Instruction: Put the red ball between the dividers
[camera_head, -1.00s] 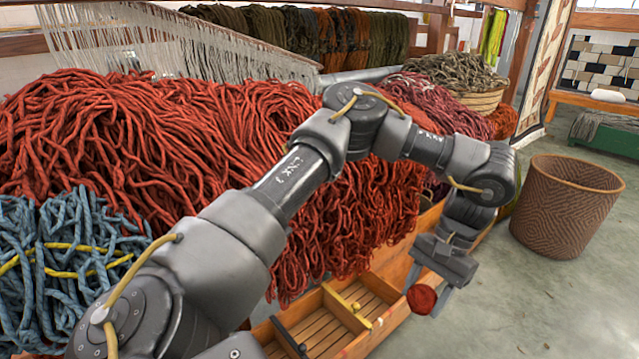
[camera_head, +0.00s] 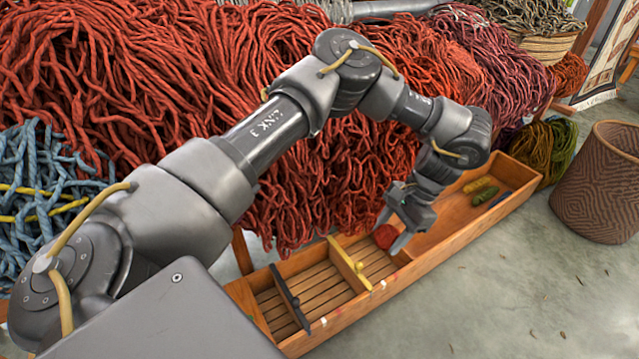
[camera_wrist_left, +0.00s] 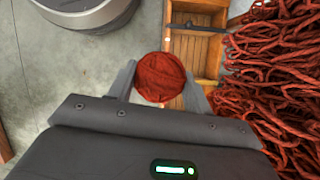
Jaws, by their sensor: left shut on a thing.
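The red ball (camera_head: 385,236) is a round bundle of wool held between the fingers of my left gripper (camera_head: 393,240). In the left wrist view the ball (camera_wrist_left: 161,78) sits between both fingers. The space between the dividers shows bare slats. My right gripper is out of view.
Several small yellow and green skeins (camera_head: 484,192) lie at the trough's far right end. A big heap of red wool (camera_head: 330,185) hangs behind and against the trough. A woven basket (camera_head: 600,180) stands at right. The grey floor (camera_head: 500,290) in front is mostly clear.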

